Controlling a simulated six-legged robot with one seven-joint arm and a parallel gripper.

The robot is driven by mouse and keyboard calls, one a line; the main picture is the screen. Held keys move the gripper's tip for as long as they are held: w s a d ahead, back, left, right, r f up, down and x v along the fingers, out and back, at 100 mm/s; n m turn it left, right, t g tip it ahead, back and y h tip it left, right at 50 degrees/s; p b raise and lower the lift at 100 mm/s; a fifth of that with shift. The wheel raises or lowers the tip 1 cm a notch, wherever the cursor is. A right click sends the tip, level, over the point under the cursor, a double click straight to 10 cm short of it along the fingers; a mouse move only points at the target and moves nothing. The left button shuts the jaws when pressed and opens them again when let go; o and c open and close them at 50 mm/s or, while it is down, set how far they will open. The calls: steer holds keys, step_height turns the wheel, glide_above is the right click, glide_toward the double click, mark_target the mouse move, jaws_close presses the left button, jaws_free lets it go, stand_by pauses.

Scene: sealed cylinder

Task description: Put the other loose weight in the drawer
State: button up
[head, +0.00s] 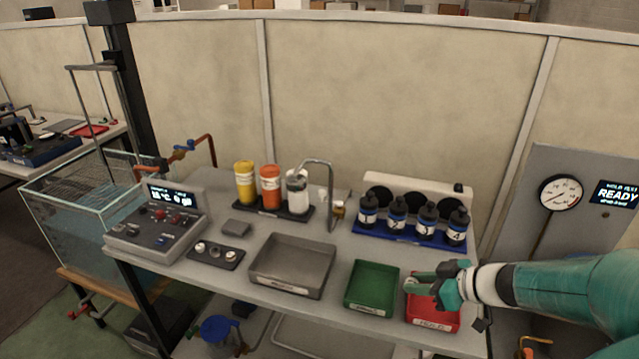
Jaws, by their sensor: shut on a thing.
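My gripper (440,284) reaches in from the right, over the red tray (432,318) at the bench's front right. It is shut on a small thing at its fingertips. The thing is too small and too covered to make out clearly, so I cannot tell if it is a weight. I also cannot tell whether it touches the tray. A dark plate (214,256) with several small round metal pieces lies at the left of the bench; I cannot tell if these are loose weights. No drawer can be clearly made out.
A green tray (372,288) and a grey tray (292,264) stand left of the red one. Behind are a blue rack of dark bottles (412,220), yellow, orange and white containers (270,187) and a bent metal pipe (331,190). A control box (155,222) and glass tank (75,215) stand left.

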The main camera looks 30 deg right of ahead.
steer(key=w+a+r, duration=0.3)
steer(key=w+a, duration=0.3)
steer(key=w, duration=0.3)
steer(key=w+a+r, duration=0.3)
steer(key=w+a, duration=0.3)
steer(key=w, duration=0.3)
steer(key=w+a+f, duration=0.2)
steer(key=w+a, duration=0.5)
steer(key=a, duration=0.3)
steer(key=w+a+f, duration=0.4)
steer(key=a+f, duration=0.2)
steer(key=a, duration=0.4)
steer(key=w+f+m+h, duration=0.3)
steer(key=f, duration=0.4)
steer(key=shift+f, duration=0.2)
steer(key=shift+a, duration=0.1)
